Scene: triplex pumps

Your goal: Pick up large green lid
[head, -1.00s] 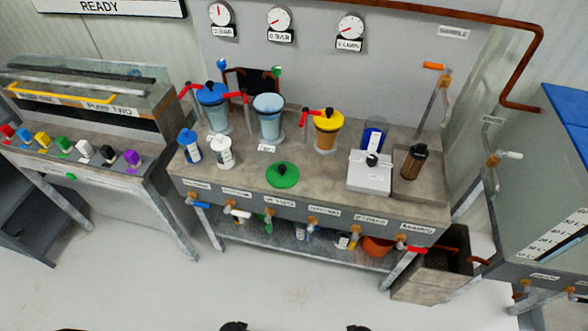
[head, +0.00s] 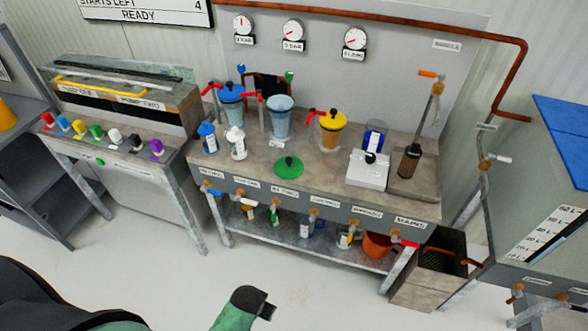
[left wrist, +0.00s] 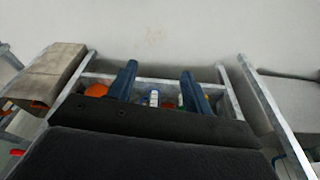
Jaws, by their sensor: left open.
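The large green lid (head: 289,167) lies flat on the middle of the grey worktop, with a small black knob on top. It does not show in the left wrist view. My left gripper (left wrist: 159,72) shows in the left wrist view with its two blue fingers apart and nothing between them. The bench's lower shelf lies beyond the fingers. In the head view, green and dark parts of my own body show at the bottom, well short of the lid. My right gripper is not in view.
The worktop (head: 330,181) carries a blue-lidded vessel (head: 231,104), an open pale-blue vessel (head: 281,117) and a yellow-lidded vessel (head: 331,129) behind the lid. White and blue bottles stand left, a white box (head: 367,170) right. Taps line the front edge. The floor in front is clear.

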